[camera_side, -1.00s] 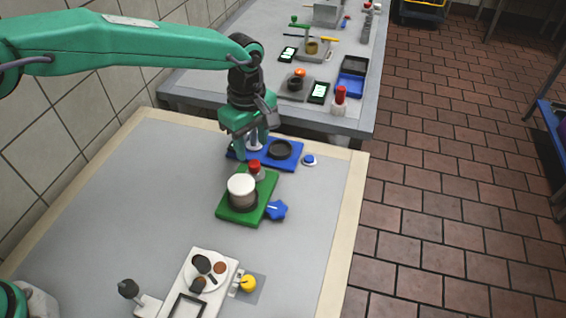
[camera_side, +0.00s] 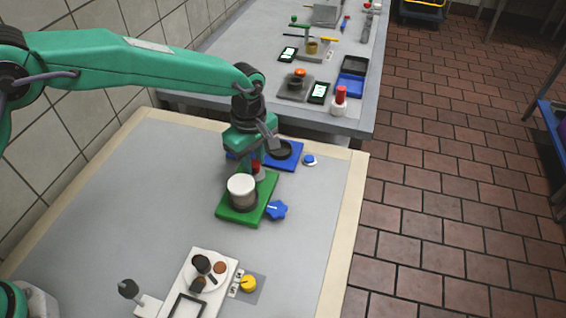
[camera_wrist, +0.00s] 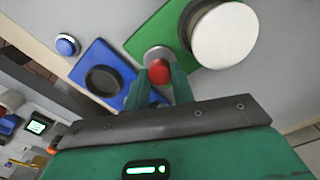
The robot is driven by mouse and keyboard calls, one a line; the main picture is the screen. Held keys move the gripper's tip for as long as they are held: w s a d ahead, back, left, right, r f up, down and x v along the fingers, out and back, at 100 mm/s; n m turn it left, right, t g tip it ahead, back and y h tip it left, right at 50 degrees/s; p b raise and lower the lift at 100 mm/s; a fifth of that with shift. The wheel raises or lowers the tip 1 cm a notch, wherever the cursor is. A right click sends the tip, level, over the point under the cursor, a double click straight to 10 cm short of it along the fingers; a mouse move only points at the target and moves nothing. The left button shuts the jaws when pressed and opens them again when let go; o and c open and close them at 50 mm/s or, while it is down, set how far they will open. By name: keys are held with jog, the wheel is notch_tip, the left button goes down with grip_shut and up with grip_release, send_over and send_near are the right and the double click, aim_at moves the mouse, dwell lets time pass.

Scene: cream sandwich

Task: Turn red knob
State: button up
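The red knob (camera_wrist: 159,71) sits on a grey round base at the edge of the green plate (camera_wrist: 150,28). In the side view the red knob (camera_side: 255,166) is partly hidden by my gripper. My gripper (camera_side: 254,162) points down over it. In the wrist view my gripper's fingers (camera_wrist: 159,82) are apart, one on each side of the knob. I cannot tell whether either finger touches it. A white-topped cylinder (camera_wrist: 224,35) stands on the same green plate, close beside the knob.
A blue plate (camera_side: 292,155) with a dark ring lies behind the green plate. The table's left side is clear.

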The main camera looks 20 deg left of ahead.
jog(key=shift+c, duration=1.2)
jog(key=shift+m, duration=0.6)
jog(key=m, duration=0.9)
jog(key=shift+m, duration=0.3)
jog(key=o, duration=1)
jog(key=shift+r, duration=0.1)
